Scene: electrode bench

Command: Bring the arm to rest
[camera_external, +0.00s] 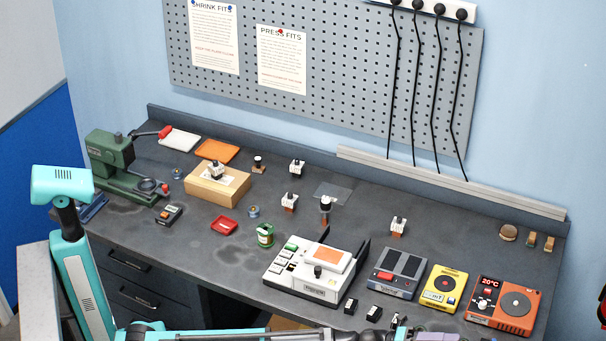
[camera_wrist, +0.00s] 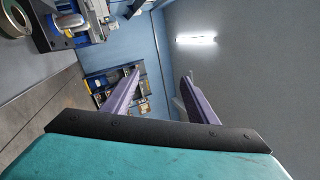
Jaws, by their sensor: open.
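My gripper (camera_wrist: 161,78) is open, with its two purple fingers apart and nothing between them in the wrist view. It points away from the bench, toward grey and blue walls. In the external view my teal arm rises at the left, and one link runs along the bottom edge. A purple part shows at the lower right of that edge, in front of the bench; the rest there is cut off.
The dark bench (camera_external: 190,245) holds a green press (camera_external: 110,165), a wooden block (camera_external: 217,187), a white keypad device (camera_external: 300,280), a yellow device (camera_external: 440,288) and an orange device (camera_external: 503,305). The wrist view shows a distant blue shelf (camera_wrist: 118,78) and a lamp (camera_wrist: 196,40).

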